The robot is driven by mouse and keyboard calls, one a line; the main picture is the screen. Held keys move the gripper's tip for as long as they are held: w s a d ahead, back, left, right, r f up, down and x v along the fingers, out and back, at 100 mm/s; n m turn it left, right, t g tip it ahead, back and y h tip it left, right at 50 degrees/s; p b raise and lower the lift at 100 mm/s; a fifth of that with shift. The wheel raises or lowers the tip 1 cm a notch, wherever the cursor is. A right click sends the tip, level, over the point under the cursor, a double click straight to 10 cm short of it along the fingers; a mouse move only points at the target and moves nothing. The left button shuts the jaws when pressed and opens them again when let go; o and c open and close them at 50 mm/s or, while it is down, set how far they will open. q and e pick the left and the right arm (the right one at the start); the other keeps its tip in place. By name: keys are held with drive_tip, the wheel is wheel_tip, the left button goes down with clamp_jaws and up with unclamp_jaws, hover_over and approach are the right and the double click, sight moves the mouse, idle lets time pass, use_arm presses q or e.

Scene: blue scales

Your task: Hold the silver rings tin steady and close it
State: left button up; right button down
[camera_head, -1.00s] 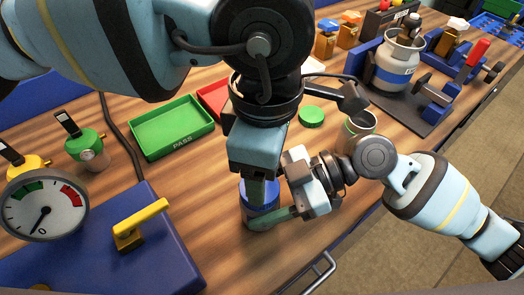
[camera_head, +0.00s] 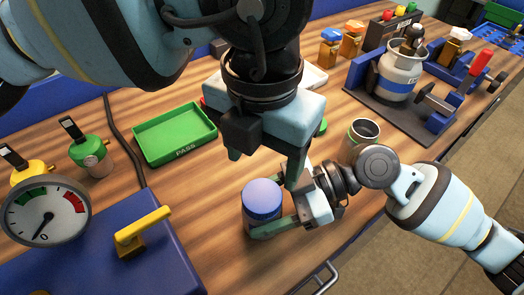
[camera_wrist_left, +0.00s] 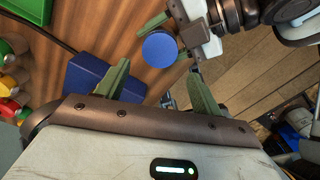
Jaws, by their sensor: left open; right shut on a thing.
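A tin with a blue lid (camera_head: 262,196) stands upright on the wooden bench. The lid lies on its top and looks level; whether it is fully seated I cannot tell. The lid also shows as a round blue disc in the left wrist view (camera_wrist_left: 159,48). My right gripper (camera_head: 268,215) is shut on the tin's body from the right, low down, one finger in front. My left gripper (camera_head: 264,167) is open and empty, above and behind the tin, clear of the lid. Its two spread fingers also show in the left wrist view (camera_wrist_left: 158,72).
An open tin with a green band (camera_head: 363,132) stands behind my right wrist. A green lid (camera_head: 322,126) is partly hidden behind my left gripper. A green tray (camera_head: 173,133) lies at the left. A blue box with a yellow handle (camera_head: 143,230) and a gauge (camera_head: 45,212) stand at front left.

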sight(262, 195)
idle(0.4)
use_arm(q)
drive_tip(key=shift+f, duration=4)
drive_tip(key=shift+c, duration=0.5)
drive_tip(key=c, duration=0.7)
drive_tip(key=m, duration=0.8)
drive_tip(key=shift+m, duration=0.4)
drive_tip(key=m, duration=0.7)
drive_tip(key=shift+m, duration=0.4)
